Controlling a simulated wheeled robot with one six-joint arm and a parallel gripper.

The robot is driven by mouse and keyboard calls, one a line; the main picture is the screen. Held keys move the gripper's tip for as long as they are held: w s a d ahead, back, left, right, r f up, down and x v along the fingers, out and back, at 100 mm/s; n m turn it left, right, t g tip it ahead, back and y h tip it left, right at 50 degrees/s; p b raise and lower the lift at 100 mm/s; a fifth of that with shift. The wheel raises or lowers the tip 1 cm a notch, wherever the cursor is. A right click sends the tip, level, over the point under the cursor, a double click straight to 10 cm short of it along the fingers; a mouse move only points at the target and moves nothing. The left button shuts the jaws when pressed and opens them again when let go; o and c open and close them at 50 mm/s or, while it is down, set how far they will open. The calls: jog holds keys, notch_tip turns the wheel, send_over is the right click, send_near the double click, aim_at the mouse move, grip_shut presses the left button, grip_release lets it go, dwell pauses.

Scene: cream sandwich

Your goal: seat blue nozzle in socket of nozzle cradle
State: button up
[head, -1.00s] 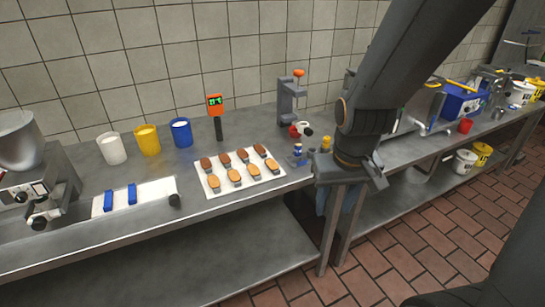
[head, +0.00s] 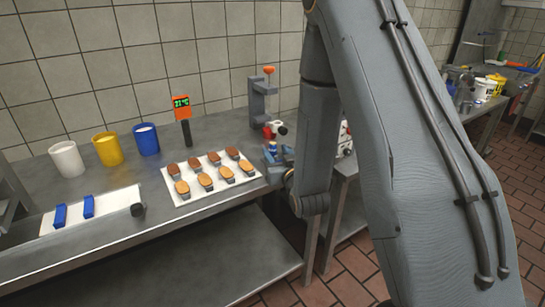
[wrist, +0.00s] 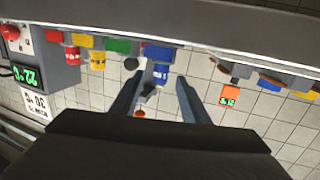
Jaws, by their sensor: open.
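In the wrist view, which looks upside down, the blue nozzle (wrist: 160,74) stands at the blue block of a coloured row that appears to be the nozzle cradle (wrist: 117,46). Red (wrist: 72,55) and yellow (wrist: 98,61) nozzles stand at the matching blocks. My gripper (wrist: 159,80) is open, one finger on each side of the blue nozzle with gaps showing. The nozzle's base meets the blue block in the picture; I cannot tell how deep it sits. In the head view my arm hides most of the cradle, and small blue parts (head: 269,152) show beside it.
A white tray of sandwich pieces (head: 165,190) lies left of my arm. Behind it stand an orange thermometer (head: 182,106) and a grey stand with an orange knob (head: 269,70). White, yellow and blue cups (head: 147,140) are farther left. A control box (wrist: 55,72) is at the wrist view's left.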

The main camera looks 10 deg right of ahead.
aim_at(272, 144)
jog(key=shift+w+t, duration=0.2)
jog(key=shift+t, duration=0.2)
jog(key=shift+w+r, duration=0.15)
jog(key=shift+w, duration=0.2)
jog(key=shift+w+a+p, duration=0.15)
jog(key=shift+w+p, duration=0.4)
jog(key=shift+w, duration=1.15)
jog(key=shift+w+a+p, duration=0.1)
jog(key=shift+w+p, duration=0.45)
jog(key=shift+w, duration=1.15)
grip_shut()
